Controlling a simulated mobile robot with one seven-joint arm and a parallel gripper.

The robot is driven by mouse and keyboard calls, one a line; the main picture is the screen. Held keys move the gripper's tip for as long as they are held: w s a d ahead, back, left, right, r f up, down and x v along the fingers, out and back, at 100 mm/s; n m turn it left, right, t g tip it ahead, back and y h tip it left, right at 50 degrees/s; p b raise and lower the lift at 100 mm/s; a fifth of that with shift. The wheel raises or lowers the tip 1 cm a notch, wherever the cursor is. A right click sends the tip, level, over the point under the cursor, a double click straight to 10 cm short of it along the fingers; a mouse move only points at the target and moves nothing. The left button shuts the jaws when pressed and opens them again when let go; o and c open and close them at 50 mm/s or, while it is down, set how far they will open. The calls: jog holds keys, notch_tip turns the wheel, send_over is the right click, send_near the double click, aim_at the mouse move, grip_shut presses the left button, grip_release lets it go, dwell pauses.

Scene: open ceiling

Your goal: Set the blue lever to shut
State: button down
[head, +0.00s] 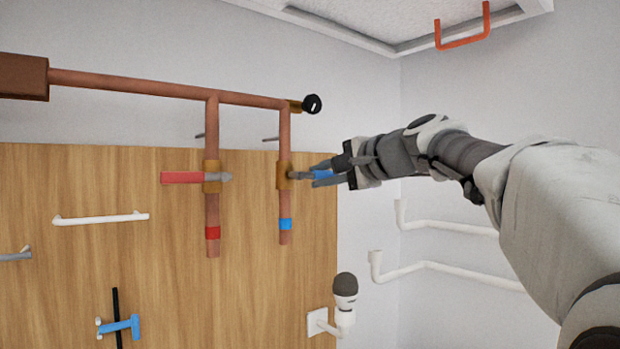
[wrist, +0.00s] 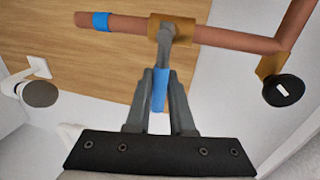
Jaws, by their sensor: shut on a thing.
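The blue lever (head: 322,174) sits on the brass valve (head: 284,175) of the right-hand copper pipe and points to the right, across the vertical pipe. My gripper (head: 325,174) is shut on the lever, its fingers on either side of it. In the wrist view the blue lever (wrist: 160,90) lies between the two fingers (wrist: 160,95), with its grey stem running up to the brass valve (wrist: 171,29). The lever's outer end is partly hidden by my fingers. A blue band (head: 285,224) marks the pipe below the valve.
A red lever (head: 183,177) on the neighbouring valve points left. A black-capped fitting (head: 311,104) ends the top pipe. A dark-headed white fixture (head: 345,295) stands below my gripper. A white handle (head: 100,218) and blue-handled tool (head: 120,327) are further left on the wooden panel.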

jog(key=shift+r, duration=0.1)
jog(key=c, duration=0.8)
grip_release()
jog(key=b+v, duration=0.1)
jog(key=v, duration=1.6)
jog(key=shift+s+d, duration=0.1)
jog(key=shift+s, duration=0.1)
jog(key=s+f+n+g+h, duration=0.2)
jog(key=s+f, duration=0.4)
jog(key=f, duration=0.7)
jog(key=s+a+f+n+g+h, duration=0.1)
jog(key=s+f+n+g+h, duration=0.2)
jog(key=f, duration=1)
jog(key=s+a+f+n+g+h, duration=0.1)
jog(key=s+f+n, duration=0.5)
jog(key=f, duration=0.8)
jog(key=shift+s+a+g+h+p, duration=0.15)
jog(key=shift+s+g+h, duration=0.2)
jog(key=shift+s+h, duration=0.45)
jog(key=shift+s+g+h+p, duration=0.15)
jog(key=shift+s+g+h, duration=0.2)
jog(key=shift+s+h, duration=0.45)
